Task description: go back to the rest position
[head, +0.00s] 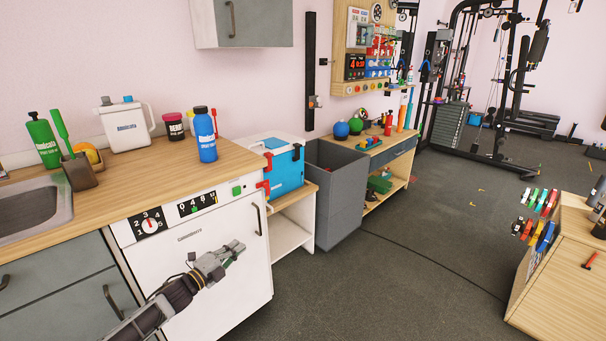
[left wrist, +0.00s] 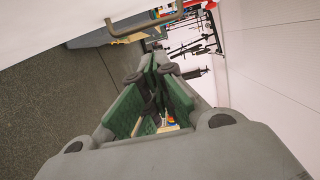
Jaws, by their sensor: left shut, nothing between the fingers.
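My left gripper (head: 231,251) is in front of the white dishwasher (head: 190,255), below the wooden counter. It is shut and empty. In the left wrist view its fingers (left wrist: 154,72) with green pads come together at the tips, with the handle (left wrist: 145,22) of an appliance door near the top. My right gripper is not in view. No plate shows in either view.
The counter (head: 150,180) holds a blue bottle (head: 205,136), a white jug (head: 125,125) and a green bottle (head: 43,140), beside a sink (head: 30,208). A blue cooler (head: 285,165) and a grey bin (head: 338,195) stand right. The floor (head: 400,270) between them and a wooden cabinet (head: 560,275) is clear.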

